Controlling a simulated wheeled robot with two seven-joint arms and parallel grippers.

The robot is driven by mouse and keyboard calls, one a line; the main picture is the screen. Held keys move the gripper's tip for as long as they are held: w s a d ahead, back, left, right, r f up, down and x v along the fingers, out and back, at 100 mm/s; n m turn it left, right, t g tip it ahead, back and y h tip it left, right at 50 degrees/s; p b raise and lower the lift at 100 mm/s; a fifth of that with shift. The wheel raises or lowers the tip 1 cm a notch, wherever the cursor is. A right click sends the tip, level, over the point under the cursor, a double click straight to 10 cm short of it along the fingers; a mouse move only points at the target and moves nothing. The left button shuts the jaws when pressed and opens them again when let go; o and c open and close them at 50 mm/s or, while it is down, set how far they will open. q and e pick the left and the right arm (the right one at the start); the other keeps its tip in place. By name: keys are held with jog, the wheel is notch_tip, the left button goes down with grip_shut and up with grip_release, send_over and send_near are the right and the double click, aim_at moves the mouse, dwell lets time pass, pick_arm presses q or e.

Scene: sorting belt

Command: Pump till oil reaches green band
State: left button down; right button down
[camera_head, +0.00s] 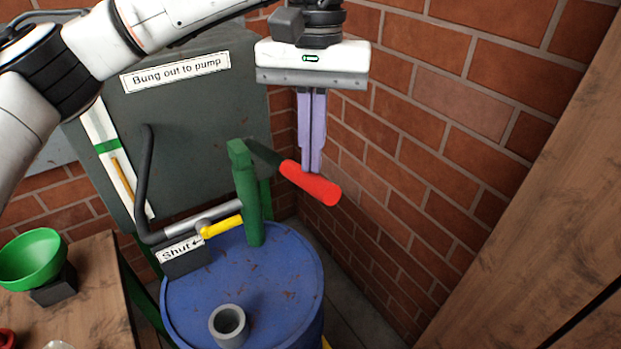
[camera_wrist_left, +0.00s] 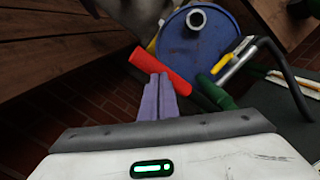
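The blue drum (camera_head: 280,280) carries a green hand pump (camera_head: 248,195) with a red handle grip (camera_head: 312,184) sticking out to the right. My left gripper (camera_head: 312,168) points down at the grip, its lilac fingers together. In the left wrist view the fingertips (camera_wrist_left: 158,80) are right at the red grip (camera_wrist_left: 160,69), which is not between them; contact is unclear. The white gauge (camera_head: 125,180) has a green band (camera_head: 107,146) and a yellow column (camera_head: 122,174) whose top is a little below the band. The drum's grey neck (camera_head: 228,322) looks open. My right gripper is out of view.
A yellow lever (camera_head: 222,226) sits on the pipe beside a "Shut" sign (camera_head: 182,250). A green funnel (camera_head: 33,260) stands on the wooden table (camera_head: 95,300) at left. A brick wall (camera_head: 440,130) is close on the right.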

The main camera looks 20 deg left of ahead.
aim_at(310, 176)
pick_arm(q)
jog(key=shift+f, duration=0.1)
jog(key=shift+a+f+b, duration=0.1)
jog(key=shift+f+b, duration=1.3)
jog(key=shift+f, duration=0.8)
jog(key=shift+w+r+p, duration=0.1)
jog(key=shift+r+p, duration=0.1)
jog(key=shift+p, duration=0.1)
jog(key=w+p, duration=0.2)
jog(key=shift+w+a+r, duration=0.2)
jog(key=shift+w+r, duration=0.15)
